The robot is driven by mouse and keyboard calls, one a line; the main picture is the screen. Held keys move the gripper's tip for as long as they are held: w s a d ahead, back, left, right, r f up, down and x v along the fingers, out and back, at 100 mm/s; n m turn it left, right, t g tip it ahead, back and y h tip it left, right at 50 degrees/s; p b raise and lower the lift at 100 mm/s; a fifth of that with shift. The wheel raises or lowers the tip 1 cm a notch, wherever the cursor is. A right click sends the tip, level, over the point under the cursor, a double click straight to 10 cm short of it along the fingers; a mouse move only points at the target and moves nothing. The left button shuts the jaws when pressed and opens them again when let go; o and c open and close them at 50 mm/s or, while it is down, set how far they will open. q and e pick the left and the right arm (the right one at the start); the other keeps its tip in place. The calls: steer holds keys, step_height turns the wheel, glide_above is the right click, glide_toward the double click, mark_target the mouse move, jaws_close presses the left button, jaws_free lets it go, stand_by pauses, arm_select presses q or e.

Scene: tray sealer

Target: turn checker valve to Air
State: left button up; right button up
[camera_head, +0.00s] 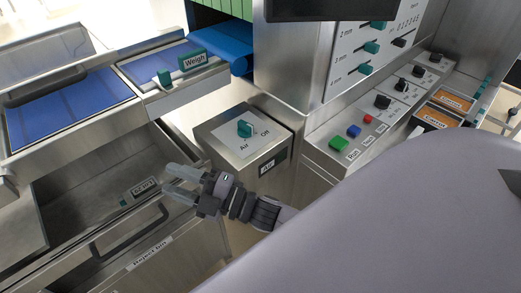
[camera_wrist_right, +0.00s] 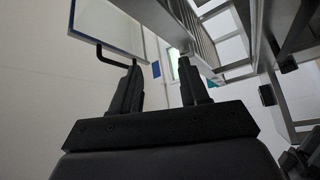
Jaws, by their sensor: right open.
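The checker valve (camera_head: 245,129) is a teal knob on a white plate marked "Air" at lower left and "Off" at right. The plate lies on top of a steel box (camera_head: 219,131). The knob's exact setting is hard to read at this size. My right gripper (camera_head: 170,181) is open and empty, left of and below the box, over the reject bin's edge, apart from the knob. In the right wrist view my right gripper (camera_wrist_right: 160,80) shows two dark fingers spread apart with nothing between them. My left gripper is not in view.
The reject bin (camera_head: 150,252) with its dark handle is at lower left. A weigh conveyor (camera_head: 175,98) with teal parts lies behind. A control panel (camera_head: 340,143) with green, blue and red buttons stands right of the valve box. My large grey arm link covers the lower right.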

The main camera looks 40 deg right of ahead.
steer(key=s+d+f+m+g+h+p, duration=0.1)
steer(key=s+d+f+m+g+h, duration=0.1)
steer(key=s+d+f+m+h, duration=0.2)
steer(key=s+d+f+m+g+h+p, duration=0.2)
steer(key=s+f+m+h, duration=0.4)
steer(key=s+f+m, duration=0.4)
steer(key=s+d+m+g, duration=0.1)
steer(key=s+d+m, duration=0.1)
steer(key=m, duration=0.1)
steer(key=shift+s+m+g+h+p, duration=0.25)
steer(key=shift+m+g+h+p, duration=0.05)
steer(key=shift+m, duration=0.1)
